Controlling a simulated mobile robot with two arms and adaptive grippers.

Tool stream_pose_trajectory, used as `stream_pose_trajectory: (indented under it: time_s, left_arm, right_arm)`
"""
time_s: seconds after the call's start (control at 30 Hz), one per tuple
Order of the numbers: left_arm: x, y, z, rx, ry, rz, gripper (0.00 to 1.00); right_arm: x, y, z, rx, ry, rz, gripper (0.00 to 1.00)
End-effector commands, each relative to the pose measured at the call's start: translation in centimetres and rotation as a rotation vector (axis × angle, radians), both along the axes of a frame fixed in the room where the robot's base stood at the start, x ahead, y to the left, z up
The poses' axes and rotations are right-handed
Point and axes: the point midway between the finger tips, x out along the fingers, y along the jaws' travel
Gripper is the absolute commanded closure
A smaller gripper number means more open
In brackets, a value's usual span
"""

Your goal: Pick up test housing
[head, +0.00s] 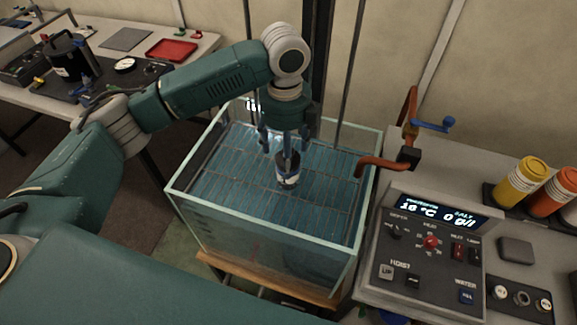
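A small dark cylinder with a white and blue band, which looks like the test housing (287,178), is upright inside the glass tank (262,246), over the blue wire-grid area. My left gripper (289,153) points straight down over it from above. Its fingertips are close together at the top of the housing and seem to touch it. The housing's top is partly hidden by the fingers, so I cannot tell whether they grip it. I also cannot tell whether it rests on the grid or hangs. My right gripper is not in view.
The tank's glass rim surrounds the gripper. An orange pipe (385,163) reaches over its right edge. A control panel (425,255) and yellow and orange containers (521,181) stand at right. The left table holds a black pot (66,58) and a red tray (172,49).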

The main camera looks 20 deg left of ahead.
Motion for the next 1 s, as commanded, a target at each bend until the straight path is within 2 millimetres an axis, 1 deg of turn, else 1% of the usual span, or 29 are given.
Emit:
stream_pose_trajectory:
  time_s: [0.03, 0.07, 0.17, 0.27, 0.37, 0.43, 0.5, 0.6, 0.8, 0.83, 0.87, 0.9, 0.97, 1.0]
  left_arm:
    - [0.0, 0.0, -0.5, 0.000, 0.000, 0.001, 0.30]
    - [0.0, 0.0, -0.8, 0.000, 0.000, 0.001, 0.30]
    - [-0.1, 0.0, -1.4, 0.000, 0.000, 0.001, 0.30]
    - [-0.3, -0.2, -2.3, 0.001, 0.002, 0.001, 0.30]
    - [-0.5, -0.6, -3.8, 0.000, 0.002, 0.002, 0.30]
    - [-0.5, -0.6, -5.0, 0.000, 0.001, 0.003, 0.30]
    - [-0.5, -0.6, -5.7, 0.001, -0.001, 0.003, 0.30]
    - [-0.4, -0.6, -6.4, 0.000, -0.003, 0.002, 0.30]
    - [-0.4, -0.6, -6.5, 0.000, -0.004, 0.002, 0.30]
    - [-0.4, -0.6, -6.5, 0.000, -0.004, 0.002, 0.34]
    - [-0.4, -0.6, -6.5, 0.000, -0.004, 0.002, 0.40]
    - [-0.4, -0.6, -6.5, 0.000, -0.004, 0.002, 0.48]
    - [-0.4, -0.6, -6.4, 0.000, -0.004, 0.002, 0.60]
    - [-0.4, -0.6, -6.4, 0.000, -0.004, 0.002, 0.68]
  right_arm:
    - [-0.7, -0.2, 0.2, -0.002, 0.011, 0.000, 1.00]
    - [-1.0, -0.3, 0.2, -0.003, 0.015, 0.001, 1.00]
    - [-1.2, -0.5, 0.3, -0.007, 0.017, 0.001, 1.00]
    - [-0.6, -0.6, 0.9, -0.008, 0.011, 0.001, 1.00]
    - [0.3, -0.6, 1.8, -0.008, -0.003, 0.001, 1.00]
    - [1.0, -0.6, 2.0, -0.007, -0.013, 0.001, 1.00]
    - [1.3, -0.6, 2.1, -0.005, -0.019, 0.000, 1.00]
    - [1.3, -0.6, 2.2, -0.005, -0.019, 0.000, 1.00]
    - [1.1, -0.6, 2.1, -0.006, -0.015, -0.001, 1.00]
    - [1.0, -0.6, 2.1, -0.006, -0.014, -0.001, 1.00]
    - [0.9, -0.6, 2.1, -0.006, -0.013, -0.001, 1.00]
    - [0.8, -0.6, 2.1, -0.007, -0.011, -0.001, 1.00]
    - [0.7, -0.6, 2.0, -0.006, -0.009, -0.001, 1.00]
    - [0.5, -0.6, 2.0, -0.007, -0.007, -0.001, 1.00]
